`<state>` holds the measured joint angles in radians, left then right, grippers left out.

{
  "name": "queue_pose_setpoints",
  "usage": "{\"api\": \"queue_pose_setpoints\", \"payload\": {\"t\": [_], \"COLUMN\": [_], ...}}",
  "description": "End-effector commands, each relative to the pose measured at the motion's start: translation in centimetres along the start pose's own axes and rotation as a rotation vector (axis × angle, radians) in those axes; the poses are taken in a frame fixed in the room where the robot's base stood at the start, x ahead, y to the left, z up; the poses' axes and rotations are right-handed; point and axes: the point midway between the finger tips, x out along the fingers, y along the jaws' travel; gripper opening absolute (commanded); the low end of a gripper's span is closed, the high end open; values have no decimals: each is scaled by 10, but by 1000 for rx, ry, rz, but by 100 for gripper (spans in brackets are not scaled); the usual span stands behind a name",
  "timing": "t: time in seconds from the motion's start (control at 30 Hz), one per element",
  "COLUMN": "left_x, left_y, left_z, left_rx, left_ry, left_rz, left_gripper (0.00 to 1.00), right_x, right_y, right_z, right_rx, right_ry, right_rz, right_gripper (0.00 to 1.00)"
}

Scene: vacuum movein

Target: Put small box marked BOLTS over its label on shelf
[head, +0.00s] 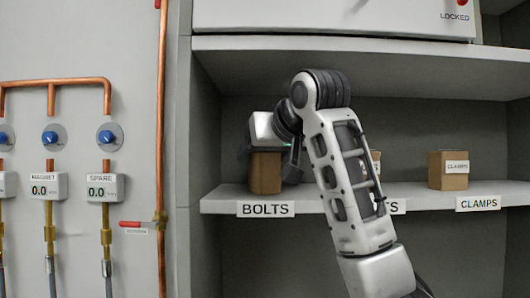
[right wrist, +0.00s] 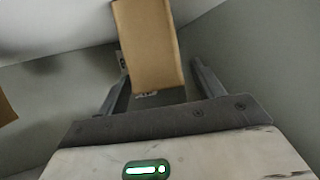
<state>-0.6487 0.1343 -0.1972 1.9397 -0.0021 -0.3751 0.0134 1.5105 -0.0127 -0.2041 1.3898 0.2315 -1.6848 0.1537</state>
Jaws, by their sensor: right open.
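A small brown box (head: 265,173) stands upright on the shelf board directly above the BOLTS label (head: 265,209). No marking shows on the box's visible face. My right gripper (head: 280,158) is at the box, its palm at the box's top and one finger beside the box's right side. In the right wrist view the box (right wrist: 148,45) lies between the lines of the two spread fingers (right wrist: 160,82), with gaps on both sides. The gripper is open. My left gripper is not in view.
A box marked CLAMPS (head: 447,170) stands above the CLAMPS label (head: 478,203). My right arm mostly hides another box (head: 376,162) and its label. The upper shelf (head: 430,68) is overhead; the cabinet's left wall (head: 205,130) is close beside.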

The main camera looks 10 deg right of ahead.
Motion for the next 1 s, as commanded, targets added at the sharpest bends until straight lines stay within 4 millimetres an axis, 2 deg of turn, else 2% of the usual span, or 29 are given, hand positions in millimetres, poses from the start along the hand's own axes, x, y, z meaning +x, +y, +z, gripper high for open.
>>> {"api": "queue_pose_setpoints", "payload": {"t": [0.17, 0.3, 0.53, 0.7, 1.0], "left_x": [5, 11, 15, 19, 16], "left_y": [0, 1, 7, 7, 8], "left_z": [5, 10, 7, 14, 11], "left_rx": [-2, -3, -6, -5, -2], "left_ry": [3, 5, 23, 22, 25], "left_rz": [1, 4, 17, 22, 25], "left_gripper": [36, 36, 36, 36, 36], "right_x": [-20, -51, -100, -116, -121], "right_y": [0, 0, 0, 1, 0], "right_z": [0, 1, 0, 0, -2], "right_rx": [0, 0, 0, -2, 1], "right_ry": [5, 8, 6, 5, 0], "right_rz": [0, 1, 0, 3, 0], "right_gripper": [67, 67, 67, 67, 67]}}
